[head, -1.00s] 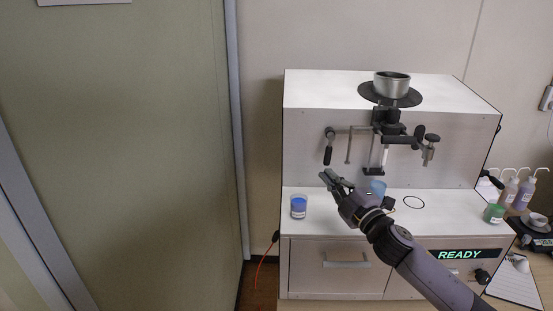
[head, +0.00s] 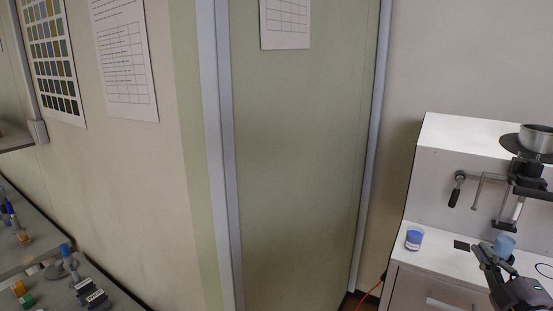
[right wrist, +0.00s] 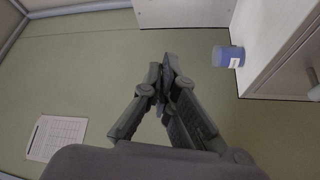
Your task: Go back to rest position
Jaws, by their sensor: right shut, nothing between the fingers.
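My right gripper (head: 487,254) is at the lower right of the head view, in front of the white soil analyser (head: 440,150). It is shut and empty; in the right wrist view its fingertips (right wrist: 167,68) meet with nothing between them. A cup with blue contents (head: 414,239) stands on the analyser's ledge, left of the gripper and apart from it. A blue cup also shows in the right wrist view (right wrist: 228,57). Another light-blue cup (head: 505,245) sits just behind the gripper, partly hidden by it. My left gripper is not in view.
A metal pan (head: 535,138) sits on top of the analyser. A greenish panel (head: 300,160) with a posted sheet (head: 285,22) stands left of it. A side bench (head: 30,245) with small items is at the far left. An orange cable (head: 370,294) hangs beside the analyser.

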